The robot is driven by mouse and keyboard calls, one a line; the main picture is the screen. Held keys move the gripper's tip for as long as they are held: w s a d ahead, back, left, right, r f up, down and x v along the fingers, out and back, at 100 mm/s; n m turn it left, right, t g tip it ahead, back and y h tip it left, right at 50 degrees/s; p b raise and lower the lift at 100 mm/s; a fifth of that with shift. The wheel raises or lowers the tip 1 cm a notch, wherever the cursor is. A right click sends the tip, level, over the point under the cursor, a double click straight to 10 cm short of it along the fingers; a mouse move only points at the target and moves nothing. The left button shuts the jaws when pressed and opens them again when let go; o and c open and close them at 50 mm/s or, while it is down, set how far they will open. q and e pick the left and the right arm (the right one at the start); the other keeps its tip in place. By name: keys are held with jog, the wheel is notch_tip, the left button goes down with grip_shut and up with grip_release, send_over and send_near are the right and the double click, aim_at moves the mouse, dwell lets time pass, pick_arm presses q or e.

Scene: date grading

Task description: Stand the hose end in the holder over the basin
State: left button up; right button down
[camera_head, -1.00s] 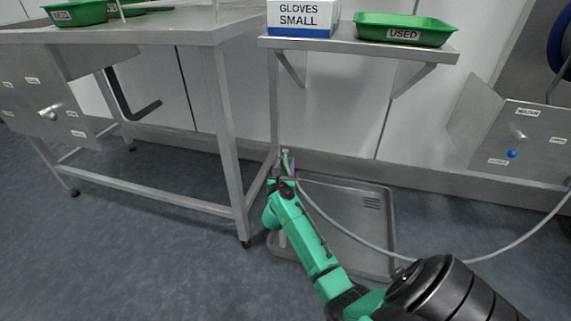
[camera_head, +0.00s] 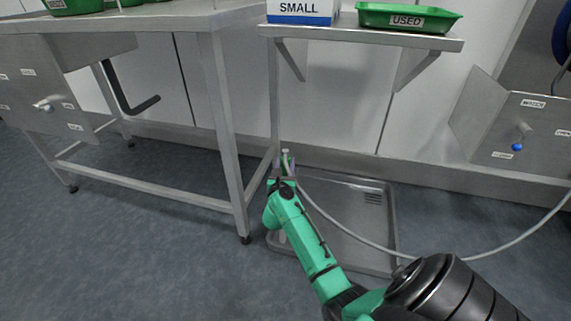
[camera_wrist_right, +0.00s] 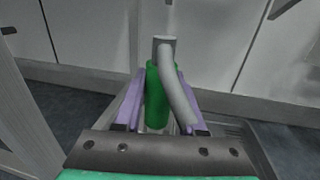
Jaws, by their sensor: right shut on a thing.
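My right gripper (camera_head: 283,170) is low beside the table leg, over the back left part of the grey floor basin (camera_head: 393,215). In the right wrist view its purple fingers (camera_wrist_right: 153,108) are shut on the hose end (camera_wrist_right: 156,95), a green sleeve standing roughly upright between them. The pale grey hose (camera_wrist_right: 177,88) bends over at the sleeve's top and runs down its right side. In the head view the hose (camera_head: 345,230) sweeps right across the basin. I cannot make out the holder; the gripper and arm may hide it. My left gripper is not in view.
A steel table (camera_head: 228,130) stands at left. A panel with a blue knob (camera_head: 517,147) is at right. Floor is clear in front.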

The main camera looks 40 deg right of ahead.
jog(key=shift+f+b, duration=0.75)
jog(key=shift+f, duration=0.15)
jog(key=shift+c, duration=2.1)
grip_release()
jog(key=p+v, duration=0.3)
jog(key=v, duration=1.1)
jog(key=shift+s+a, duration=0.2)
